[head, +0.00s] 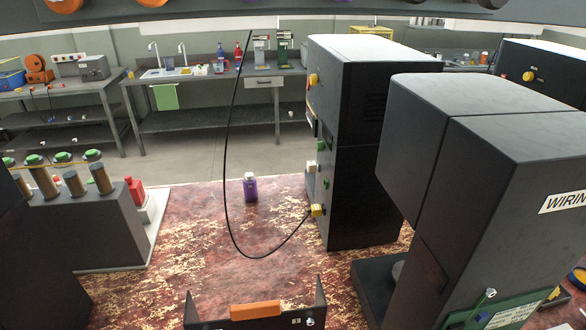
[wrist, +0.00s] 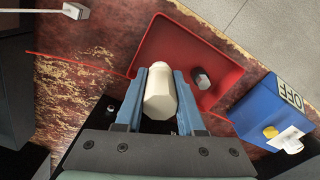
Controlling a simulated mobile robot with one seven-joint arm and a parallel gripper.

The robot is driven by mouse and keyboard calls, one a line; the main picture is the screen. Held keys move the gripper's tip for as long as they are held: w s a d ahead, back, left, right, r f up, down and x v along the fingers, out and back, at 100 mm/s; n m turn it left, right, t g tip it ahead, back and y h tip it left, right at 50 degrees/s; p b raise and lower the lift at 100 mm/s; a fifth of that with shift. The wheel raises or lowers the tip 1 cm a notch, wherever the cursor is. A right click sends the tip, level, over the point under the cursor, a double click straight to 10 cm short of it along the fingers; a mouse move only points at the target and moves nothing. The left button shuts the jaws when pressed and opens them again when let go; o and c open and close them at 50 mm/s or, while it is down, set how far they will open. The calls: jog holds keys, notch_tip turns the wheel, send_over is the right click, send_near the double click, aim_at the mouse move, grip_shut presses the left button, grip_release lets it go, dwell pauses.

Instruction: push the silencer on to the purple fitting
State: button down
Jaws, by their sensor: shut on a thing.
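My gripper (wrist: 160,76), with blue fingers, is shut on a cream-white faceted piece, the silencer (wrist: 160,98), in the wrist view. The silencer lies between the fingers, with its rounded end pointing up the picture, over the near edge of a red tray. My gripper does not show in the head view. No purple fitting can be made out in the wrist view. The only purple thing I see is a bottle-like piece with a pale top (head: 250,188), standing on the stained red surface in the head view; I cannot tell whether it is a fitting.
The red tray (wrist: 157,45) holds a dark, pale-ended piece (wrist: 201,77). A blue box marked OFF (wrist: 262,112) stands to its right. In the head view, dark cabinets (head: 345,150) fill the right, a black cable (head: 226,150) loops mid-picture, and benches (head: 215,118) stand behind.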

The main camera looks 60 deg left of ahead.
jog(key=w+d+r+m, duration=0.3)
jog(key=w+d+m, duration=0.3)
jog(key=d+m, duration=0.2)
jog(key=w+d+r+m, duration=0.3)
jog(key=w+d+m, duration=0.2)
jog(key=d+m, duration=0.4)
jog(key=shift+w+d+m, duration=0.25)
jog(key=shift+w+m, duration=0.1)
jog(key=shift+m, duration=0.25)
jog(key=shift+r, duration=0.1)
